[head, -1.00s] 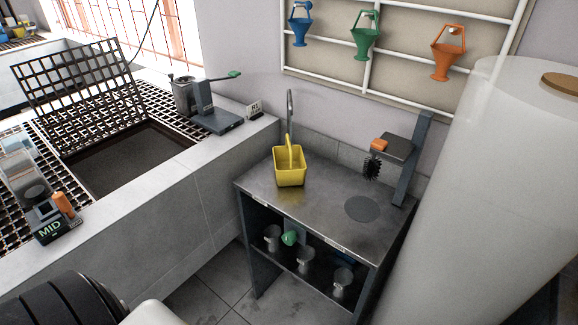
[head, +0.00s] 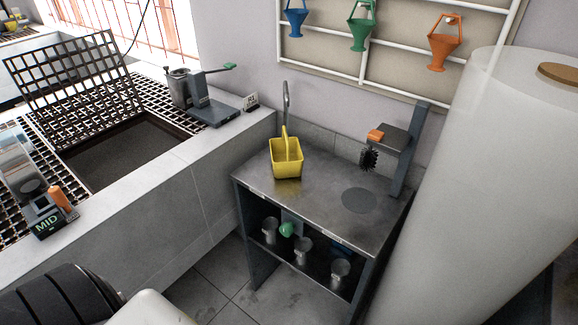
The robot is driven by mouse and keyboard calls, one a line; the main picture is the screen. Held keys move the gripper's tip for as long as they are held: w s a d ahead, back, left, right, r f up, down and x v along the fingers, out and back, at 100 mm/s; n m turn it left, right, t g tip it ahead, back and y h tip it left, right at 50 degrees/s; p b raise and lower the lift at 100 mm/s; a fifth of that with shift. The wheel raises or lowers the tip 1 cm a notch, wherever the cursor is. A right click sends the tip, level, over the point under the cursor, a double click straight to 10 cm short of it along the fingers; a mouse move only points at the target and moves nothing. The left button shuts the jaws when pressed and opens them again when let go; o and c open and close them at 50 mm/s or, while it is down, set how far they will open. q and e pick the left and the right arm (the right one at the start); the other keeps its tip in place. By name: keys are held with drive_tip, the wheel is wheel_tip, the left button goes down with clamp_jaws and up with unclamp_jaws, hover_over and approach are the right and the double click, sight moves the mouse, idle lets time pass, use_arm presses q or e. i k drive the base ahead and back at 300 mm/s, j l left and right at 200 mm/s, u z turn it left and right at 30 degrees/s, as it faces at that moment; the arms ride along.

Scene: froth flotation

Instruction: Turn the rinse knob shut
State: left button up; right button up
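A green knob (head: 287,229) shows under the top of the grey metal bench (head: 315,205), on a grey block in the open space below. It may be the rinse knob; its label and how far it is turned are too small to tell. A thin curved spout (head: 286,98) rises at the back of the bench, behind a yellow basket (head: 286,166) with a tall handle. Neither of my grippers is in view.
Several grey cups stand on the bench's lower shelf, near the knob. A big pale cylinder (head: 465,190) blocks the right side. A concrete tank wall (head: 160,205) runs along the left. The floor before the bench is partly clear.

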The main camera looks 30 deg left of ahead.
sight(287, 229)
drive_tip(key=u, duration=1.05)
